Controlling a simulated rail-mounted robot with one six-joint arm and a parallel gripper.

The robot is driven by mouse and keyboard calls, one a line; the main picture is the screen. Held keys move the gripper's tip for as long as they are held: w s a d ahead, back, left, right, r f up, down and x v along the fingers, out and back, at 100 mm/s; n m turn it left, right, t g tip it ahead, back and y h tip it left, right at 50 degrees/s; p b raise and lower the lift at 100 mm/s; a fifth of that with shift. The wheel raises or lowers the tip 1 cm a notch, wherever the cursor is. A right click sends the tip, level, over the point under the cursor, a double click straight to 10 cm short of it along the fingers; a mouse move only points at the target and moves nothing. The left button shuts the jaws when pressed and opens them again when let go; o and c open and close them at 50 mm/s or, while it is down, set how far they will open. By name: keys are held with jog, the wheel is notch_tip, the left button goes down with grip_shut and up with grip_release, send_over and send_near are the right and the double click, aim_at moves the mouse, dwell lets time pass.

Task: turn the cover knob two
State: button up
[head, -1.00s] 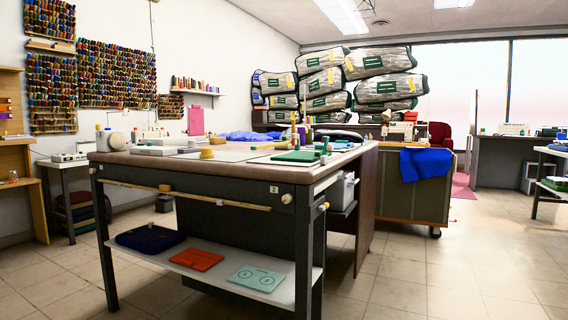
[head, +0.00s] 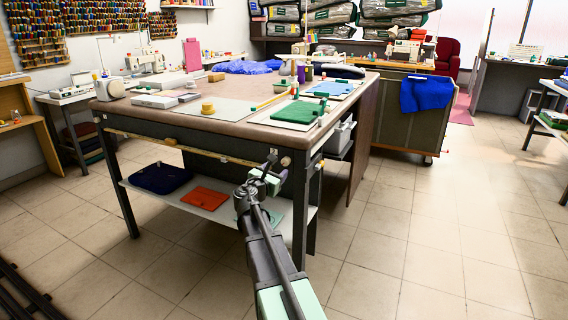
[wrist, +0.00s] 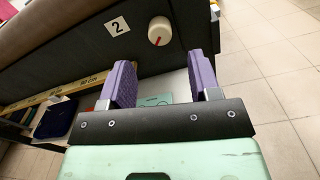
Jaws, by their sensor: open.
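The cover knob two is a round white knob with a red mark (wrist: 160,31) on the dark front panel of the work table, beside a white label "2" (wrist: 117,26). In the head view the knob (head: 286,161) sits near the table's front right corner, just beyond my gripper (head: 277,167). In the wrist view the two purple fingers of my gripper (wrist: 162,72) are spread apart with nothing between them. The knob lies ahead of the gap, between the finger directions, and appears apart from both fingers. The red mark points toward the lower part of the knob.
A wooden ruler strip (wrist: 65,91) runs along the table front left of the knob. The lower shelf holds a dark blue folded piece (head: 160,178) and an orange one (head: 204,198). A green mat (head: 297,112) lies on the tabletop. The tiled floor at right is clear.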

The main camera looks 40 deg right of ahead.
aim_at(284, 163)
jog(key=x, duration=0.7)
jog(key=c, duration=0.9)
jog(key=shift+m, duration=0.4)
